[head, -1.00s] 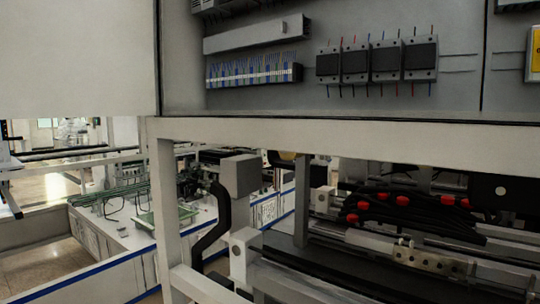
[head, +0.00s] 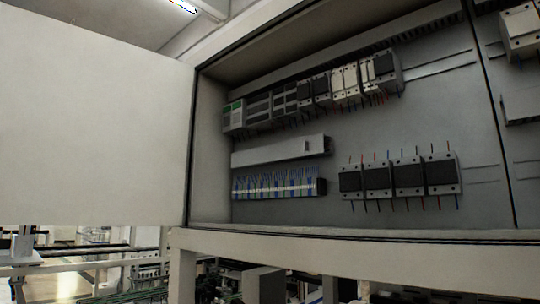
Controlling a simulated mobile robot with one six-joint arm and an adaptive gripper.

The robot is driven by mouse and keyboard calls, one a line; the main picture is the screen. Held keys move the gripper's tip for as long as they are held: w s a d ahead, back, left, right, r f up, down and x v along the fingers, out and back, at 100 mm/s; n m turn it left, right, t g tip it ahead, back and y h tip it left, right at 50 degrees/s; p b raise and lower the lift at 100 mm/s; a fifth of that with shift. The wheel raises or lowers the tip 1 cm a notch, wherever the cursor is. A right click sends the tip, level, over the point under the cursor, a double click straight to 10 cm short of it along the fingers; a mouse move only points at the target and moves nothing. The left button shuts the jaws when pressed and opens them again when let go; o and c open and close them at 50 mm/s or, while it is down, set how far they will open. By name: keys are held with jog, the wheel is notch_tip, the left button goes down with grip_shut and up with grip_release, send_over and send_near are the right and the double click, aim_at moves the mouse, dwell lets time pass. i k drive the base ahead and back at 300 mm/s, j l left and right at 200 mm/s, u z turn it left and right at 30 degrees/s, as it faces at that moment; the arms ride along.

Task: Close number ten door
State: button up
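A large pale cabinet door (head: 95,140) stands swung open at the left in the head view. Its hinge side meets the left edge of an electrical cabinet (head: 330,235). The cabinet's inside is exposed, with rows of modules and wiring. No number shows on the door face in view, so I cannot tell whether it is number ten. The door's outer edge runs out of the picture at the left, and no handle shows. My gripper is not in view.
Inside the cabinet are relay blocks (head: 400,178), a terminal strip (head: 280,188) and an upper row of modules (head: 315,92). A pale frame beam (head: 350,246) runs beneath it. Machinery and rails (head: 90,258) show below the door. A ceiling lamp (head: 182,5) is above.

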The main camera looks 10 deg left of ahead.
aim_at(94, 127)
jog(key=k+j, duration=0.1)
jog(key=j, duration=0.45)
jog(key=j+z, duration=0.1)
jog(key=j, duration=0.45)
jog(key=k+j+z, duration=0.1)
jog(key=j, duration=0.35)
jog(key=j+z, duration=0.1)
jog(key=j, duration=0.35)
jog(key=k+j+z, duration=0.1)
jog(key=j, duration=0.35)
jog(key=k+j+z, duration=0.1)
jog(key=j, duration=0.3)
jog(key=k+j+z, duration=0.15)
jog(key=j, duration=0.25)
jog(key=k+j+z, duration=0.1)
jog(key=k+j, duration=0.15)
jog(key=j, duration=0.15)
jog(key=k+j+z, duration=0.1)
jog(key=j, duration=0.3)
jog(key=k+j+z, duration=0.1)
jog(key=k+j, duration=0.15)
jog(key=j, duration=0.15)
jog(key=i+j, duration=0.25)
jog(key=i+j+z, duration=0.1)
jog(key=i+j, duration=0.15)
jog(key=j, duration=0.15)
jog(key=i+j, duration=0.25)
jog(key=j, duration=0.15)
jog(key=l+z, duration=0.05)
